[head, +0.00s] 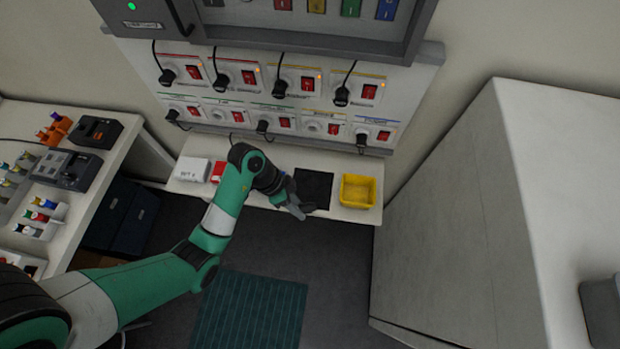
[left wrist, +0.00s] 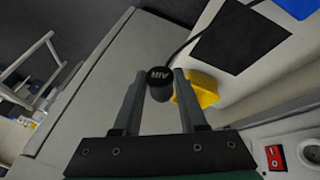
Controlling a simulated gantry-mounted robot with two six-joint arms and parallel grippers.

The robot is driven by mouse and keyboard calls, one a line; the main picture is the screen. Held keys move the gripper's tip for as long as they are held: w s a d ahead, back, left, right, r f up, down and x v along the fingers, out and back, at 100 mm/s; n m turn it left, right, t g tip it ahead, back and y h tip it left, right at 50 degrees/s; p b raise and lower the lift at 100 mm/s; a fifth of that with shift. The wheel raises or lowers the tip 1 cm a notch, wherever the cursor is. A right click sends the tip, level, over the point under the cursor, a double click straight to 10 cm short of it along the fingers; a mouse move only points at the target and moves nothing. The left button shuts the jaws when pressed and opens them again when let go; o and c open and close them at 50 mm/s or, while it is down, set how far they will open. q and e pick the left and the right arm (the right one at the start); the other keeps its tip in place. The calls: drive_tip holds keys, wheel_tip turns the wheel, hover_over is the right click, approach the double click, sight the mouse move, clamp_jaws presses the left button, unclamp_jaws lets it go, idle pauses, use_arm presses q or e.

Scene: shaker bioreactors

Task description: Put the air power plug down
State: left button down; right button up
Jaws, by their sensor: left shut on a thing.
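My left gripper (head: 296,207) is over the front of the white shelf, beside the black mat (head: 313,188). In the left wrist view the gripper (left wrist: 160,88) is shut on the black air power plug (left wrist: 160,80). The round end of the plug bears the label "AIR", upside down in this view. Its black cord (left wrist: 215,28) runs off to the upper right. I cannot make out the plug in the head view. The black mat also shows in the left wrist view (left wrist: 240,42), apart from the plug. My right gripper is not in view.
A yellow bin (head: 358,191) stands right of the mat. A white box (head: 193,169) and a red item (head: 218,171) are to the left on the shelf (head: 262,202). A socket panel (head: 235,85) with several plugs and red switches is behind. A large grey cabinet (head: 445,220) stands right.

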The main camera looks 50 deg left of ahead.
use_arm(q)
drive_tip(key=w+a+f+b, duration=0.8)
drive_tip(key=w+f, duration=0.1)
drive_tip(key=shift+w+a+f+b, duration=0.1)
drive_tip(key=shift+w+a+b, duration=0.05)
drive_tip(key=shift+a+b, duration=0.15)
drive_tip(key=shift+w, duration=0.15)
drive_tip(key=f+b, duration=0.2)
drive_tip(key=f, duration=0.1)
drive_tip(key=shift+w+a+f+b, duration=0.1)
drive_tip(key=shift+a+f+b, duration=0.1)
drive_tip(key=shift+b, duration=0.15)
drive_tip(key=shift+f, duration=0.6)
